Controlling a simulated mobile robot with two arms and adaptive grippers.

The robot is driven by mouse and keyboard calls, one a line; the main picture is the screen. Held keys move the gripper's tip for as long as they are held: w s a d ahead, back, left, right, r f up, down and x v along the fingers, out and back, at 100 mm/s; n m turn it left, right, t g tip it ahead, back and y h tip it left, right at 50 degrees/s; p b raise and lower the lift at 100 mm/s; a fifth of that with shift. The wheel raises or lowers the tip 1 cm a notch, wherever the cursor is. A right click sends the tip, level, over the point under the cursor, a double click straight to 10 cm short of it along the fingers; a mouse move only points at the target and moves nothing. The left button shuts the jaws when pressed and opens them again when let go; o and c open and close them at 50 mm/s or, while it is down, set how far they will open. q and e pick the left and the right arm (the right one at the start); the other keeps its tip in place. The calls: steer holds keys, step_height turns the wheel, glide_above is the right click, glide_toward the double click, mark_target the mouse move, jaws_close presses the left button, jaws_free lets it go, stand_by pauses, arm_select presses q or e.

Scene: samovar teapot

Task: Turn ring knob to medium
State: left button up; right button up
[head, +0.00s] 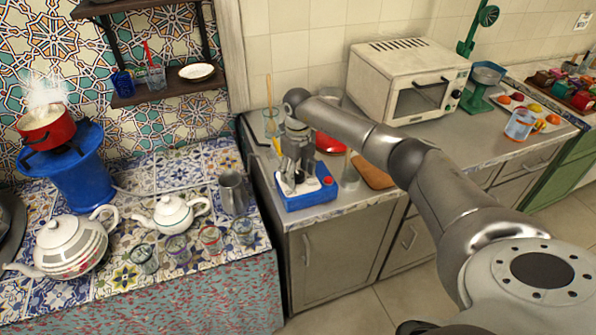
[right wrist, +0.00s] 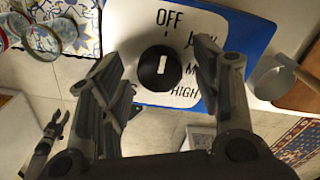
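The ring knob (right wrist: 152,72) is round and black with a white bar. The bar stands nearly upright in the right wrist view, one end toward OFF. The white label panel (right wrist: 190,22) on a blue base reads OFF at the top, with MED, partly covered, and HIGH down the right side. In the head view this blue-and-white unit (head: 300,201) sits on the grey counter. My right gripper (right wrist: 158,62) is open, its fingers on either side of the knob with gaps; it also shows above the unit (head: 297,172). My left gripper (right wrist: 57,125) shows small at left, apparently open and empty.
A wooden board (head: 372,172) and a grey pan (right wrist: 272,82) lie right of the unit. A toaster oven (head: 405,80) stands behind. Left are teapots (head: 70,245), a metal jug (head: 233,193), glasses (head: 210,240) and a blue burner with a steaming red pot (head: 45,127).

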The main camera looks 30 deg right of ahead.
steer(key=c, duration=1)
steer(key=m, duration=0.8)
steer(key=shift+r+m, duration=0.1)
steer(key=shift+m, duration=0.2)
steer(key=m+p, duration=0.1)
steer(key=m, duration=0.3)
steer(key=m+p, duration=0.1)
steer(key=m, duration=0.4)
steer(key=shift+p, duration=0.4)
